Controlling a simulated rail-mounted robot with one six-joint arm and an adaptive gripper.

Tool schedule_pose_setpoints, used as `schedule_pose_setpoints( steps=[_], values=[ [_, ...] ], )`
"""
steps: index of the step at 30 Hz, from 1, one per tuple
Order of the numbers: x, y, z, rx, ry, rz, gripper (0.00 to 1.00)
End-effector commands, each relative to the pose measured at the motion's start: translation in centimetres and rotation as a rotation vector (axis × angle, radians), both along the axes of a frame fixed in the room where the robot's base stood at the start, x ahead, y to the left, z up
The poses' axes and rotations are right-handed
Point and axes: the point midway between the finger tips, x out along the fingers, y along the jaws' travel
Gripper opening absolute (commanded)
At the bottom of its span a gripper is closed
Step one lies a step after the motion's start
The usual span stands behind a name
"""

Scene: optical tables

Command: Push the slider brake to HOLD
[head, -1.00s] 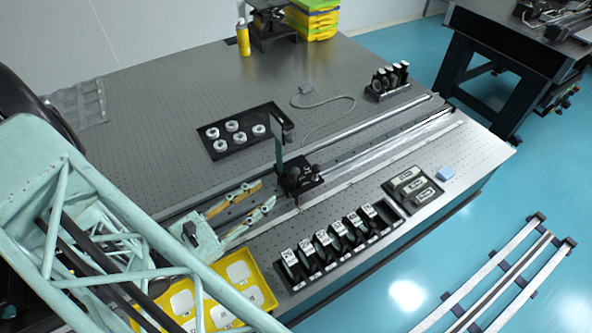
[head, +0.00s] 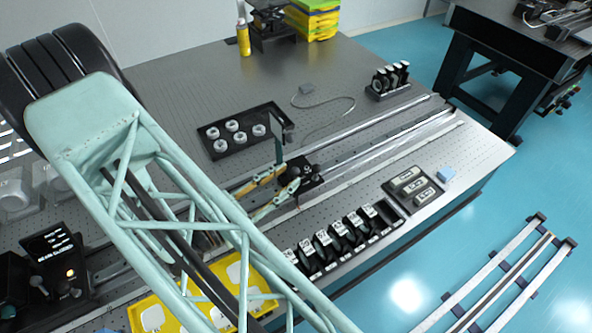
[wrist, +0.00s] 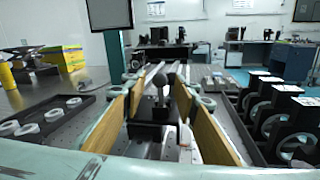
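The slider (head: 311,180) is a black carriage on the rail, with dark knobs and an upright dark plate (head: 278,148). In the wrist view, the slider's black body (wrist: 150,132) and a round dark knob (wrist: 159,79) on a stem stand between my fingers. I cannot tell which part is the brake, and no HOLD mark is readable. My gripper (head: 290,176) is open, its wood-coloured pads on either side of the slider's near end; it also shows in the wrist view (wrist: 163,92). Contact with the knob cannot be told.
A black tray of white rings (head: 240,133) lies behind the rail. A row of black labelled holders (head: 345,235) stands in front, close to the gripper. A yellow tray (head: 190,303) lies below my arm. The rail (head: 400,137) is clear to the far right.

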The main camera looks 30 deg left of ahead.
Motion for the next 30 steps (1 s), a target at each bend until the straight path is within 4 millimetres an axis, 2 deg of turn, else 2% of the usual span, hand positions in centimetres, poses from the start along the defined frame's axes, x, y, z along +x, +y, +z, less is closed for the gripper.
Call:
schedule_pose_setpoints(
  steps=[6, 13, 28, 30],
  values=[
    [2.2, -0.6, 0.0, 0.000, 0.000, -0.002, 0.27],
    [3.7, -1.0, 0.0, 0.000, 0.000, -0.001, 0.27],
    [4.3, -1.1, 0.0, 0.000, 0.000, 0.000, 0.27],
    [4.3, -1.1, 0.0, 0.000, 0.000, 0.000, 0.22]
  ],
)
